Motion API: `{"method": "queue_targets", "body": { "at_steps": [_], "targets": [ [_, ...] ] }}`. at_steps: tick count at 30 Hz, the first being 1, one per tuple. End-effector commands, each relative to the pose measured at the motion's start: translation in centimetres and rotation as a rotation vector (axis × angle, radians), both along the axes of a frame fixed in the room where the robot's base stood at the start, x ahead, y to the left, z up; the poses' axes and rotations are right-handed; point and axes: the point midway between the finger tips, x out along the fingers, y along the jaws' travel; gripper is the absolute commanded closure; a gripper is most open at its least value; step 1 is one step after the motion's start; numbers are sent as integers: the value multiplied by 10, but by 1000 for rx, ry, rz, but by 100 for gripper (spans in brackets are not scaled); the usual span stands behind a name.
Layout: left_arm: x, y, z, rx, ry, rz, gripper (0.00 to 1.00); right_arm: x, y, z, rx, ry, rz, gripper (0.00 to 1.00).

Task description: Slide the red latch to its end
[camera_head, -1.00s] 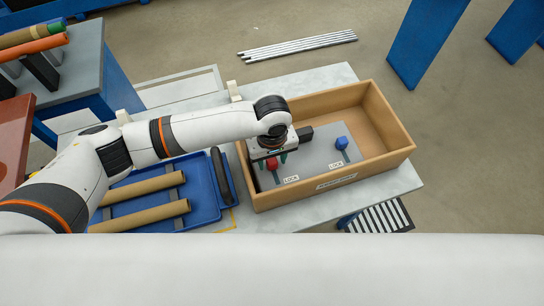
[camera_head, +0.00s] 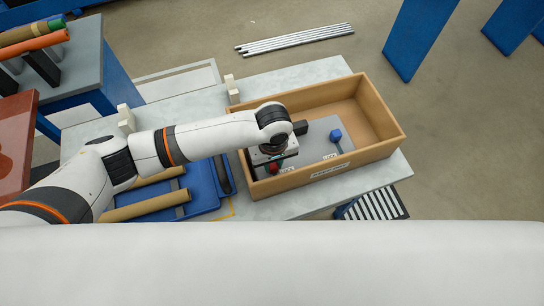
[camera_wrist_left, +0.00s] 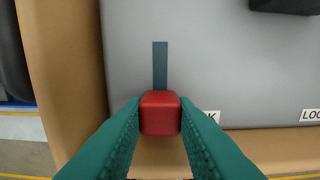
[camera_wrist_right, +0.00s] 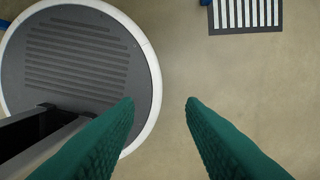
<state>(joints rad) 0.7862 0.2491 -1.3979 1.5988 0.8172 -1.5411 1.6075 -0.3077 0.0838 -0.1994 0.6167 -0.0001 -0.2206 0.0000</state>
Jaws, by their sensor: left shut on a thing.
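The red latch (camera_head: 274,168) is on a grey panel (camera_wrist_left: 230,60) inside a wooden box. My left gripper (camera_head: 273,164) reaches down over it from the left. In the left wrist view the red latch (camera_wrist_left: 160,113) sits between both green fingertips (camera_wrist_left: 160,105), which are shut on it. A dark slot (camera_wrist_left: 160,65) runs up the panel from the latch; its lower end is hidden under the latch. The latch is level with the partly covered LOCK label (camera_wrist_left: 212,116), near the box's front wall. My right gripper (camera_wrist_right: 160,102) is open and empty over the floor.
A blue latch (camera_head: 336,135) with its own LOCK label (camera_head: 330,156) stands on the panel's right. The wooden box's walls (camera_head: 390,140) surround the panel. A blue tray with cardboard tubes (camera_head: 145,205) lies left of the box.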

Motion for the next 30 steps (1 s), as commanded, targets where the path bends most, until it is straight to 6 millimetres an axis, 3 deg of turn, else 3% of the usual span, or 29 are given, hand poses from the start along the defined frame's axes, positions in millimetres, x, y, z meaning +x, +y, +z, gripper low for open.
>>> {"method": "queue_targets", "body": {
  "at_steps": [1, 2, 5, 17, 30],
  "targets": [
    [0, -1, 0, 0, 1, -2, 100, 2, 0, 0, 0, -3, 0, 64],
    [0, -1, 0, 0, 0, -2, 71, 3, 0, 0, 0, -4, 0, 64],
    [0, 0, 0, 0, 0, -1, 54, 9, 0, 0, 1, -12, 0, 64],
    [2, 0, 8, -2, -4, 0, 53, 9, 3, 0, 4, -13, -1, 64],
    [0, -1, 93, -2, -4, -4, 53, 8, 7, -7, 10, -12, -1, 64]
  ]
}}
